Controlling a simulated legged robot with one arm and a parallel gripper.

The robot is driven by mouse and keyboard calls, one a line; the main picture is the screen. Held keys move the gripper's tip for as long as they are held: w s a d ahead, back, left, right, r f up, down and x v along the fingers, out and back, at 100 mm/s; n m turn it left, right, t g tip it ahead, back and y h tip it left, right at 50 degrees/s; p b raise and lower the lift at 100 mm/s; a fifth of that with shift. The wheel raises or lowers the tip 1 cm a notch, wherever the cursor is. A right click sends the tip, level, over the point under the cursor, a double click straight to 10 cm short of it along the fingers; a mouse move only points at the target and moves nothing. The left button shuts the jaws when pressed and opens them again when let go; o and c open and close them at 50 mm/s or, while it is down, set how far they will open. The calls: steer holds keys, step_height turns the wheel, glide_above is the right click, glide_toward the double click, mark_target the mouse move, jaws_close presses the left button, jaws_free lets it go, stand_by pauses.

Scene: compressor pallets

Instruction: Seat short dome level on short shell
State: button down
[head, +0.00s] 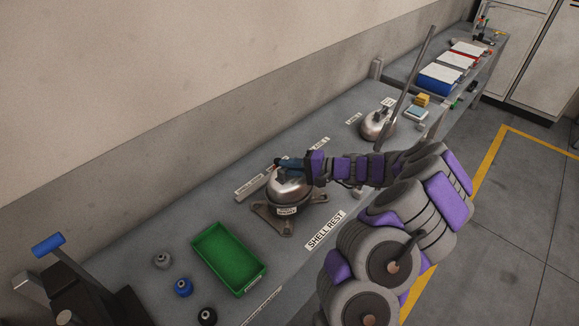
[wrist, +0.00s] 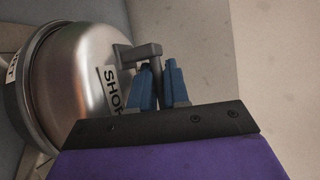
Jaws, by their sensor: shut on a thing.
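The short dome (head: 290,184) is a shiny metal cap at the middle of the bench. It sits on or just over the short shell (head: 287,209), a metal body with a white label and a three-footed base. In the wrist view the dome (wrist: 88,85) fills the left side, with lettering starting "SHO" and a grey handle (wrist: 137,52) on top. My gripper (head: 283,164) is at the dome's top, its blue fingers (wrist: 162,88) shut on the handle. A rim line shows between dome and shell (wrist: 22,95); whether the dome is fully level I cannot tell.
A green tray (head: 205,232) lies in front, with several small round parts (head: 184,287) beside it. Another metal dome (head: 378,124) stands farther back near a grey upright bar (head: 410,75). A "SHELL REST" label (head: 325,231) marks the bench edge. A wall runs along the left.

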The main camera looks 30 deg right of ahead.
steer(key=c, duration=1)
jaws_free()
steer(key=shift+c, duration=0.2)
steer(key=shift+f, duration=0.1)
steer(key=shift+s, duration=0.1)
steer(key=p+v, duration=0.3)
steer(key=v, duration=1.4)
steer(key=shift+d, duration=0.2)
